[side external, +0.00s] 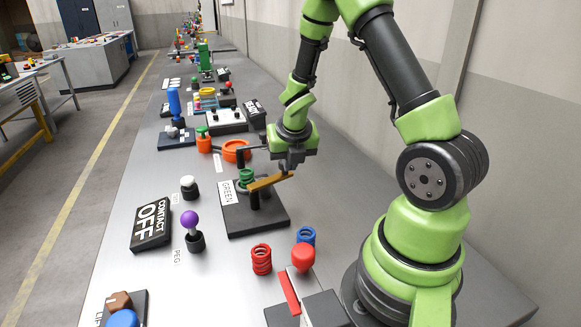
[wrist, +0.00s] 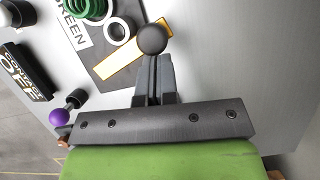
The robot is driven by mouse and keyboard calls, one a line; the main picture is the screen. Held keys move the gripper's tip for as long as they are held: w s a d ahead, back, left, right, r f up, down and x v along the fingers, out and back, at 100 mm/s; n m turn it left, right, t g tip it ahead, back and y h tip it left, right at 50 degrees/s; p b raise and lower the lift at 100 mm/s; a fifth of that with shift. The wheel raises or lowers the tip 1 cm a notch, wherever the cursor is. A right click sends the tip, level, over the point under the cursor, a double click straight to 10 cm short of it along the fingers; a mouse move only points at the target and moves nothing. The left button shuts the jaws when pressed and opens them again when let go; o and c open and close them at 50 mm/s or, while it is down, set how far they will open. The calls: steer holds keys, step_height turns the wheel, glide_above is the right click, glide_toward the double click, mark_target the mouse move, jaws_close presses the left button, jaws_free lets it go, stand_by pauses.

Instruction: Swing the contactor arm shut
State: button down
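The contactor arm (side external: 268,181) is a brass-coloured bar on a dark base plate (side external: 268,221) with a GREEN label (side external: 231,191). It also shows in the wrist view (wrist: 124,64), with a black ball knob (wrist: 152,39) at its end. My gripper (side external: 291,167) is over the bar's right end. In the wrist view my gripper's fingers (wrist: 153,74) are close together at the knob and appear shut on the handle. A green coil (side external: 246,176) stands behind the bar. The grip contact below the knob is hidden.
A CONTACT OFF sign (side external: 151,223) and a purple-knobbed peg (side external: 191,229) lie to the left. Red (side external: 261,259) and blue (side external: 306,236) coils stand in front. An orange ring (side external: 236,150) and a control box (side external: 225,121) are behind.

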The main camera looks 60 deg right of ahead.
steer(key=n, duration=0.1)
steer(key=w+d+n+y, duration=0.1)
steer(key=n, duration=0.1)
steer(key=n+t, duration=0.1)
steer(key=shift+w+d+n, duration=0.25)
steer(key=shift+w+n, duration=0.05)
steer(key=w+n+y, duration=0.4)
steer(key=w+n, duration=0.3)
steer(key=n, duration=0.4)
steer(key=shift+w+d+n+y, duration=0.3)
steer(key=shift+w, duration=0.05)
steer(key=shift+f, duration=0.1)
steer(key=s+d+r, duration=0.3)
steer(key=s+r, duration=0.3)
steer(key=r, duration=0.3)
steer(key=shift+s+d+r, duration=0.25)
steer(key=shift+s+r, duration=0.05)
steer(key=shift+s, duration=0.05)
